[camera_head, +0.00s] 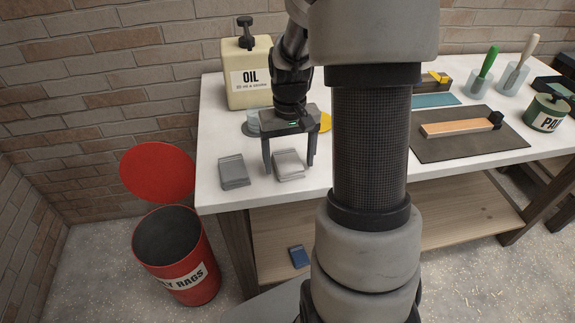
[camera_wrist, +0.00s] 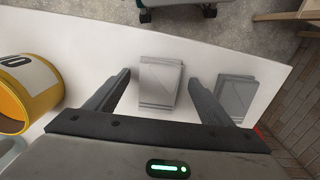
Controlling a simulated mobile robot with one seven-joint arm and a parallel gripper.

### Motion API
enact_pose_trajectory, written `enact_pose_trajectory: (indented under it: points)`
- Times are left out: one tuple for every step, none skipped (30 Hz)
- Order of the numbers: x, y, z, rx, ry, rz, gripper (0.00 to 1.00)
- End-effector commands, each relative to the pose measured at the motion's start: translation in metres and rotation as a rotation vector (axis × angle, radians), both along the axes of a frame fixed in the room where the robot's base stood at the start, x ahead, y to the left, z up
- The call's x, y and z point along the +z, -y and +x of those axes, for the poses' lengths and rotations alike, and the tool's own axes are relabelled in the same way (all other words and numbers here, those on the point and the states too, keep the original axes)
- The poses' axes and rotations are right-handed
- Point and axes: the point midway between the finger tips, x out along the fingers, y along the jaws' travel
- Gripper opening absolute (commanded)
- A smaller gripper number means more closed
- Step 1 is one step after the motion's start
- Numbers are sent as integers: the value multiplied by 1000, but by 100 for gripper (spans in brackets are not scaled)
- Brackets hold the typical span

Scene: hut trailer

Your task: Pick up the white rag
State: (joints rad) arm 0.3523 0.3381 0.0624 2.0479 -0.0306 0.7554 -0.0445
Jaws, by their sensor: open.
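The white rag (camera_head: 289,163) is a folded, pale, flat square on the white table near its front edge. It also shows in the wrist view (camera_wrist: 159,88). My gripper (camera_head: 288,169) points down over it, jaws open, one finger on each side. In the wrist view my gripper (camera_wrist: 159,77) has the rag between its fingers, with a gap on both sides. I cannot tell how high the fingertips are above the table. A second folded rag, darker grey (camera_head: 233,172), lies to the left in the head view and outside the right finger in the wrist view (camera_wrist: 236,95).
An oil can (camera_head: 247,75) stands behind my gripper. A yellow container (camera_wrist: 28,92) is close by in the wrist view. A red bin (camera_head: 175,258) with its round lid (camera_head: 157,172) raised stands left of the table (camera_head: 212,145). A dark mat (camera_head: 470,140) lies at right.

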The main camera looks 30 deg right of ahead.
Motion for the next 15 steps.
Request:
enact_pose_trajectory:
  points:
    - [-5,0,0,0,-1,0,75]
    - [-6,0,0,0,0,0,75]
    - [-7,0,0,0,0,0,75]
    - [-7,0,0,0,0,0,75]
    - [-7,0,0,0,1,0,75]
    - [-7,0,0,0,1,0,75]
    - [-6,0,0,0,1,0,75]
    - [-6,0,0,0,1,0,75]
    - [-6,0,0,0,1,0,73]
    - [-6,0,0,0,1,0,68]
    - [-6,0,0,0,1,0,63]
    - [-6,0,0,0,1,0,56]
    - [-6,0,0,0,1,0,51]
    - [-6,0,0,0,1,0,46]
    - [-6,0,0,0,1,0,40]
